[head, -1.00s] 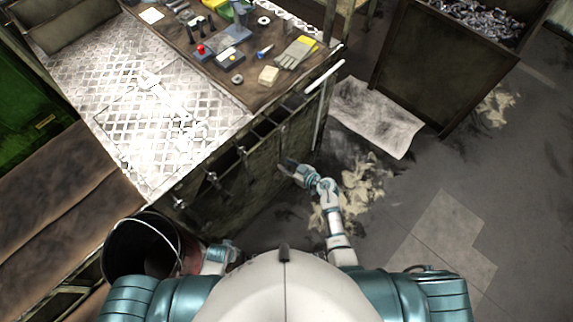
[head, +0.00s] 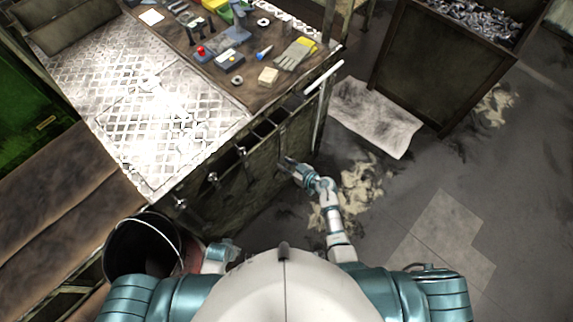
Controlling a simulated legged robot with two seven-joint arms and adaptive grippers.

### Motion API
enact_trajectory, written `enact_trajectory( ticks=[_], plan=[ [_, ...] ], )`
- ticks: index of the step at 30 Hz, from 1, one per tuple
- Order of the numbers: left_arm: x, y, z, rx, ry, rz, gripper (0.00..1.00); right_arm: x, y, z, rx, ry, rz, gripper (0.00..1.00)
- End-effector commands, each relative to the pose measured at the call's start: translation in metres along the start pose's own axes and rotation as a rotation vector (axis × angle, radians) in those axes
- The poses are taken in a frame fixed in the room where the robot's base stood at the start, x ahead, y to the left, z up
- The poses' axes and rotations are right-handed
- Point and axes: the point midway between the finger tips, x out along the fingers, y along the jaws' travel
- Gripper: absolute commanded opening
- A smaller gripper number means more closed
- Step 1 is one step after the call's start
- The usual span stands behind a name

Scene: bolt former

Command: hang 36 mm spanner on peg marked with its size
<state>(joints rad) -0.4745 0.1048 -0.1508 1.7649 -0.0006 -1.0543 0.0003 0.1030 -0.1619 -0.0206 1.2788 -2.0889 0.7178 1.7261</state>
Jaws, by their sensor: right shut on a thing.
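My right gripper (head: 287,166) is at the side face of the workbench (head: 258,172), below its top edge. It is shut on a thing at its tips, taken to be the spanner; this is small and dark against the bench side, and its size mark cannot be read.
A bucket (head: 142,250) stands at lower left. A crumpled sheet (head: 378,117) and a bin of metal parts (head: 440,65) are at right. The floor at right is open.

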Motion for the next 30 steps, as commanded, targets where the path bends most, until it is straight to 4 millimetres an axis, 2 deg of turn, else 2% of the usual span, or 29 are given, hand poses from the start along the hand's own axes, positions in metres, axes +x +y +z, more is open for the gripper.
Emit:
enact_trajectory(
  ticks=[30],
  plan=[
    [-0.003, 0.0, -0.001, 0.0, 0.001, 0.0, 0.4, 0.025, 0.0, -0.013, 0.0, 0.005, 0.0, 0.0]
  ],
)
